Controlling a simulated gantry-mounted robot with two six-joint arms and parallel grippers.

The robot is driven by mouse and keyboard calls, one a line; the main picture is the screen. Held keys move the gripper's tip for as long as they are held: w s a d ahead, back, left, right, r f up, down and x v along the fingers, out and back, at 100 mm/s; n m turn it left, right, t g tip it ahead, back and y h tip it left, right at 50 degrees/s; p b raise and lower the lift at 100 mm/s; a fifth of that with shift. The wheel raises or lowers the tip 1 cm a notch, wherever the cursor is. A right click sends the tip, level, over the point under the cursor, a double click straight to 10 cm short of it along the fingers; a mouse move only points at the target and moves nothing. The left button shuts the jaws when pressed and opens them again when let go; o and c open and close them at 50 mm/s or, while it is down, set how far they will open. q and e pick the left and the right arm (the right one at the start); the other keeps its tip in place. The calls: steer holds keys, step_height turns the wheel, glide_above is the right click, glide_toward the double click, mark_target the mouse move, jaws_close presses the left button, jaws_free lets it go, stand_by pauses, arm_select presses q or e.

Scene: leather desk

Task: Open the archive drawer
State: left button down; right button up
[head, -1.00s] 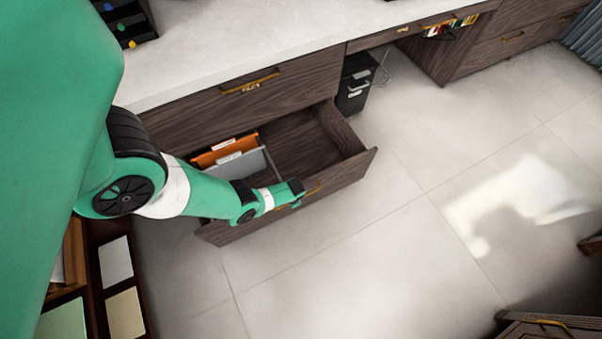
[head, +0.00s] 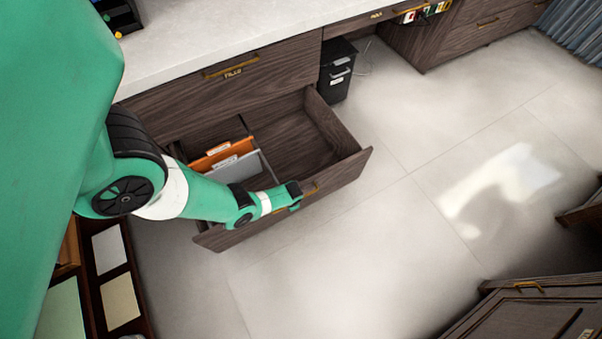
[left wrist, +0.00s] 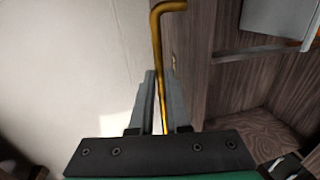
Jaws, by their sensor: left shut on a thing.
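The archive drawer (head: 345,176) is dark wood and stands well pulled out below the counter in the head view. Orange and grey folders (head: 228,158) stand in its left part; its right part is empty. My left gripper (head: 298,196) is at the drawer's front. In the left wrist view the gripper (left wrist: 162,105) is shut on the brass drawer handle (left wrist: 157,45), which runs between its fingers. The drawer front (left wrist: 192,75) is just right of the handle there. My arm hides the left part of the drawer. My right gripper is in neither view.
A closed drawer (head: 170,97) with a brass handle is above the open one. A black bin (head: 336,78) stands under the counter to the right. A dark wood cabinet (head: 530,310) is at the lower right. The tiled floor (head: 400,235) before the drawer is clear.

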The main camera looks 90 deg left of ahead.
arm_select(q)
steer(key=c, duration=0.9)
jaws_free()
steer(key=r+p, duration=0.3)
steer(key=d+r+p, duration=0.1)
steer(key=r+p, duration=0.3)
steer(key=w+d+r+p, duration=0.1)
steer(key=r+p, duration=0.2)
steer(key=r, duration=0.1)
steer(key=shift+r, duration=0.2)
